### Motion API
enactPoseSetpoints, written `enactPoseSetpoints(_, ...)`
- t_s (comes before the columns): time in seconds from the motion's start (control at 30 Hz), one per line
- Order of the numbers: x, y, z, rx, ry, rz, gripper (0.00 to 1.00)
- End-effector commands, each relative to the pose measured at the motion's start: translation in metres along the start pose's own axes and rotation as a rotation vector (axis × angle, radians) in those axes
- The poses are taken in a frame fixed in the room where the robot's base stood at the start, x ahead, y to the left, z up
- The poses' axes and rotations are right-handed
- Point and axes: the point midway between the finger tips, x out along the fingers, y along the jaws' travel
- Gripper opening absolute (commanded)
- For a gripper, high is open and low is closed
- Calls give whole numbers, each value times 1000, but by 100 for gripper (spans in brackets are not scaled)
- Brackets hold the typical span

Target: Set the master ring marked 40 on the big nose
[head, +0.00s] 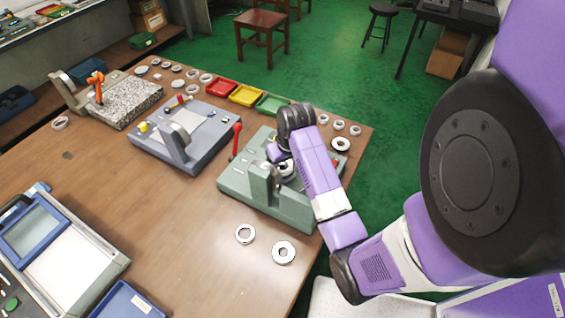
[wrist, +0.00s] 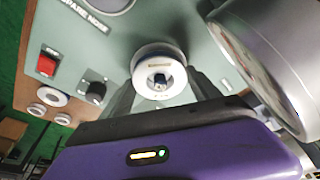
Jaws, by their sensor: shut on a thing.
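My gripper (wrist: 162,92) is shut on a pale ring (wrist: 148,89), with one dark finger on either side of it. A small grey and dark round part (wrist: 161,78) shows inside the ring's bore; I cannot tell if it is the big nose or how far the ring is around it. No number is readable on the ring. In the head view my gripper (head: 284,165) is over the green gauge stand (head: 240,181), and my arm hides part of the stand. The wrist view shows a label reading "SPARE NOSE" on the stand's panel (wrist: 112,45).
A large round dial housing (wrist: 262,65) stands close at the right in the wrist view. Two loose rings (head: 245,234) (head: 283,252) lie in front of the stand. Several rings lie behind it, near the green tray (head: 271,104). A blue-grey stand (head: 185,160) is at left.

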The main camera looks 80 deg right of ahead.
Motion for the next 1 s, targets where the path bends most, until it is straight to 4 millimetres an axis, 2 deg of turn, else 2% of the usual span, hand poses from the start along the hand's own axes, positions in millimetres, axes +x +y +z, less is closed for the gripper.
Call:
enactPoseSetpoints(0.17, 4, 0, 0, 0, 3, 1, 0)
enactPoseSetpoints(0.2, 4, 0, 0, 0, 3, 1, 75)
enactPoseSetpoints(0.3, 4, 0, 0, 0, 3, 1, 95)
enactPoseSetpoints(0.67, 3, 0, 2, 0, -1, 0, 97)
enactPoseSetpoints(0.77, -6, 0, 1, -1, 2, 0, 97)
enactPoseSetpoints(1.0, -46, 0, 0, -2, 5, 0, 97)
